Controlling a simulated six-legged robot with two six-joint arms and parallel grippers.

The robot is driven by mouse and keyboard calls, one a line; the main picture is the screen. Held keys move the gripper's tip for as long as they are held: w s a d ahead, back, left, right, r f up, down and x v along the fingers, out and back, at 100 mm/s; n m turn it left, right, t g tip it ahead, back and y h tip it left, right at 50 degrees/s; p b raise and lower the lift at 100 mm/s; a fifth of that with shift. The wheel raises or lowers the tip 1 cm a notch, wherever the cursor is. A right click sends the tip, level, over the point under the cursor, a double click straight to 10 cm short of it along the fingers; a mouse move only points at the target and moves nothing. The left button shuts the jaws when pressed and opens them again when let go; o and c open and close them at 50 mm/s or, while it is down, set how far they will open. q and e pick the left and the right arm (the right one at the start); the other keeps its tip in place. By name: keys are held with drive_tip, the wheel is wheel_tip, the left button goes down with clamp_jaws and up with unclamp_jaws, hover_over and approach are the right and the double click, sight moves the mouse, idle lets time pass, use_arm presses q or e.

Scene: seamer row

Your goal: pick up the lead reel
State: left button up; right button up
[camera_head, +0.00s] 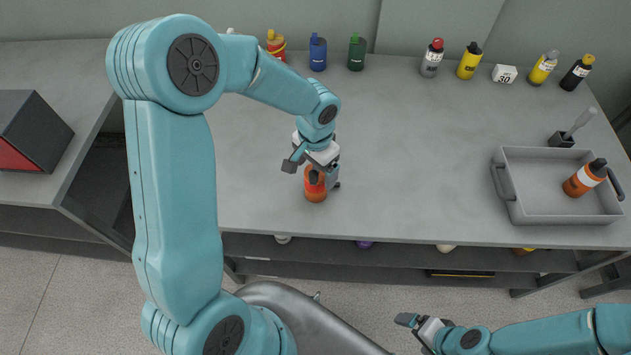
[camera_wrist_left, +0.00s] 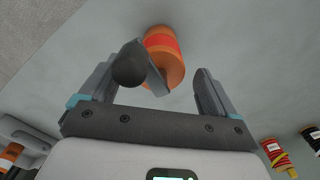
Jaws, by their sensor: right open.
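An orange container (camera_head: 316,194) with a red band and a dark top stands on the grey bench near its front edge; I cannot tell if it is the lead reel. My left gripper (camera_head: 312,174) is over it, open, with one finger on each side. In the left wrist view the orange container (camera_wrist_left: 166,62) shows just beyond the fingertips, its dark rounded top between the open fingers (camera_wrist_left: 155,85). No grip on it shows. My right gripper (camera_head: 411,333) is open and empty, low in front of the bench.
Red-yellow (camera_head: 276,44), blue (camera_head: 318,54) and green (camera_head: 356,53) containers stand along the back. Several bottles and a white number block (camera_head: 504,74) stand at the back right. A grey tray (camera_head: 540,210) holds an orange bottle (camera_head: 584,178).

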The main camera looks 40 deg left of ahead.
use_arm(q)
drive_tip(key=shift+w, duration=0.15)
drive_tip(key=c, duration=1.5)
drive_tip(key=shift+o, duration=0.2)
